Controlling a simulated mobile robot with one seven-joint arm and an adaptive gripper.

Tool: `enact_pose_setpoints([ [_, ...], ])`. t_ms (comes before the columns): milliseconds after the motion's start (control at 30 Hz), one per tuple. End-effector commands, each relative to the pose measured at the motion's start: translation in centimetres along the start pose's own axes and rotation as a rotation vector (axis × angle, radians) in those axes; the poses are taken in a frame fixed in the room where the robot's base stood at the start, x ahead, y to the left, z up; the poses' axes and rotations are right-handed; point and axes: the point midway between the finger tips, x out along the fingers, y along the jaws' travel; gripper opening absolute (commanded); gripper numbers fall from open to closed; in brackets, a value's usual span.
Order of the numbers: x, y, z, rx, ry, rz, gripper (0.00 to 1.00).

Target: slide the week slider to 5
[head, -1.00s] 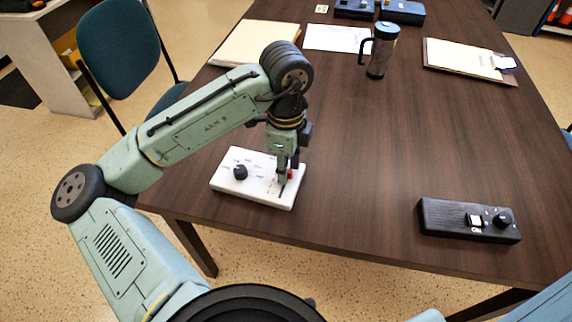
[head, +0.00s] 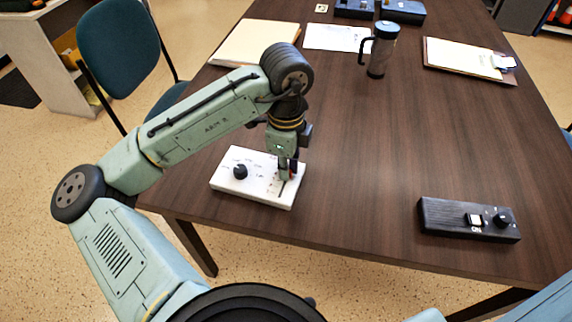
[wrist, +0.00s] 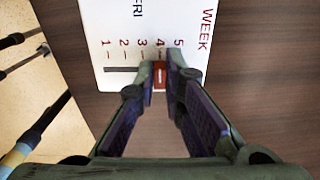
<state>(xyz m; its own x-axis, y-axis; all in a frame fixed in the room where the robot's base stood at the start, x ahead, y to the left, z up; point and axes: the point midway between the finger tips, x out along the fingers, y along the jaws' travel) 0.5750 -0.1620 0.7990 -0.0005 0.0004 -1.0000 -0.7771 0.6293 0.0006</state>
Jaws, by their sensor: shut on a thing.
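The white panel (head: 228,184) lies on the table near its front left edge. In the wrist view, the panel (wrist: 90,30) shows WEEK with a row of numbers 1 to 5 along a dark slot (wrist: 120,70). The red week slider (wrist: 160,76) stands in line with the 4 mark, short of the 5 mark. My gripper (wrist: 160,73) has its fingertips on either side of the slider, shut on it. In the head view, my gripper (head: 285,177) is down at the panel's right side and mostly hides the slider.
A black knob (head: 240,171) sits on the panel's left part. A dark control box (head: 455,221) lies to the right, with bare table between. A mug (head: 381,50), papers (head: 337,38) and a folder (head: 470,60) are farther back.

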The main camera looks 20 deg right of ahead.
Motion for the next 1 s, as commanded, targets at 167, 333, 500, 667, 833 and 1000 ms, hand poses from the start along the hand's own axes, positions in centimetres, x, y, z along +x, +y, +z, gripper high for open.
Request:
enact_pose_setpoints([
  [167, 0.0, 0.0, 0.0, 0.0, 0.0, 0.0, 0.0],
  [333, 0.0, 0.0, 0.0, 0.0, 0.0, 0.0, 0.0],
  [500, -0.1, -0.4, 0.0, 0.001, 0.002, 0.0, 0.0],
  [667, -0.1, -2.1, -0.1, 0.0, 0.003, 0.0, 0.0],
  [833, -0.1, -2.1, 0.0, 0.001, 0.0, -0.001, 0.0],
  [1000, -0.1, -2.1, 0.0, 0.0, 0.0, -0.001, 0.16],
])
